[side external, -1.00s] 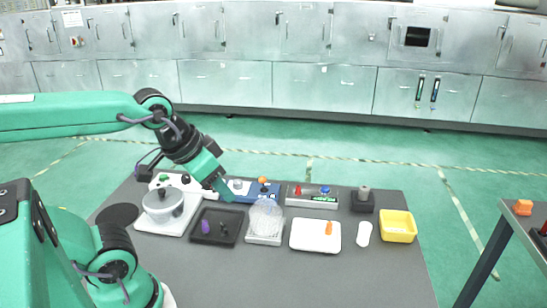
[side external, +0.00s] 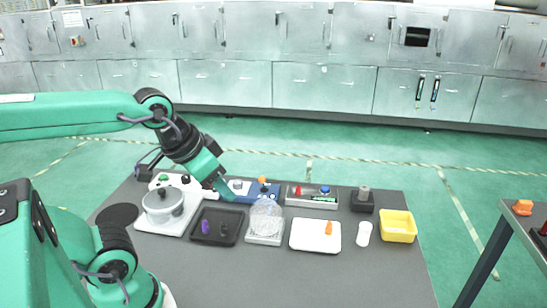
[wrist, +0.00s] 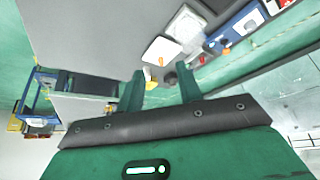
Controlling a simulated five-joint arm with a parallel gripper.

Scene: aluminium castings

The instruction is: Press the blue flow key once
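A blue panel (side external: 268,191) stands at the back of the dark table, with an orange knob (side external: 262,180) and small pale parts on it. In the wrist view a blue panel (wrist: 234,30) shows at upper right. I cannot pick out a blue flow key; it is too small to tell or hidden. My gripper (side external: 229,196) hangs low at the panel's left end and covers part of it; contact cannot be told. In the wrist view the two fingers of my gripper (wrist: 160,76) stand apart with nothing between them.
A white device with a grey pot (side external: 163,200) stands left. A black tray (side external: 236,213), a clear domed dish (side external: 265,208), a white tray (side external: 298,245) and a yellow bin (side external: 398,235) stand in front and right. A grey tray (side external: 312,203) holds red and blue items. The table front is clear.

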